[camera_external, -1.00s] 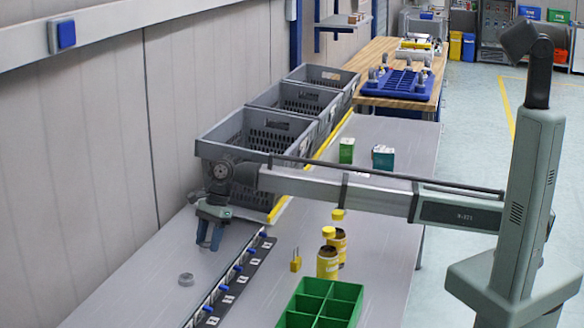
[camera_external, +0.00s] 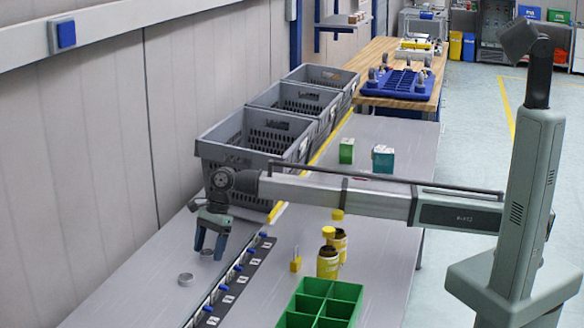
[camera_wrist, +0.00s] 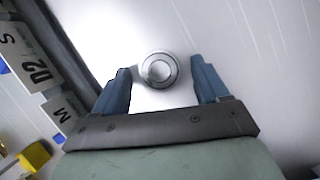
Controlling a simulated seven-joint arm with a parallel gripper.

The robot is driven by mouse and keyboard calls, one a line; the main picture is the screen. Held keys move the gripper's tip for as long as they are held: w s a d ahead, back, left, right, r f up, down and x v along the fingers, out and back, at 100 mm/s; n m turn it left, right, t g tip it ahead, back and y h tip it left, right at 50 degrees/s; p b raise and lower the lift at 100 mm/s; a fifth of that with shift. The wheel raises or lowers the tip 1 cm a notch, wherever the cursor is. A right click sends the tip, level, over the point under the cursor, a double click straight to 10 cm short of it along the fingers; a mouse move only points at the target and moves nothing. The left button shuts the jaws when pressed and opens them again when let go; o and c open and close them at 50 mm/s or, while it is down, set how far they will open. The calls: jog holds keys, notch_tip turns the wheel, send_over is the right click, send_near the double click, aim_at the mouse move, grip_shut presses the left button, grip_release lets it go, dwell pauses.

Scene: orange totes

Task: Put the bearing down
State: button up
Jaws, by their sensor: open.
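A small grey metal bearing (camera_external: 206,254) is on the grey table between the fingers of my gripper (camera_external: 209,250). In the wrist view a round bearing (camera_wrist: 159,70) with a bright centre sits on the pale surface. The blue fingers of my gripper (camera_wrist: 161,75) are open on either side of it, with a gap on both sides, so they do not grip it.
A labelled strip with blue pieces (camera_external: 234,275) runs along the table right of my gripper. Grey crates (camera_external: 250,155) stand behind. Yellow bottles (camera_external: 328,262), a yellow padlock-like piece (camera_external: 296,264) and a green divided tray (camera_external: 325,300) are to the right. The table left of the strip is mostly clear.

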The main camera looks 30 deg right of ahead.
jog(key=shift+r, duration=0.15)
jog(key=v, duration=1.2)
dwell(0.3)
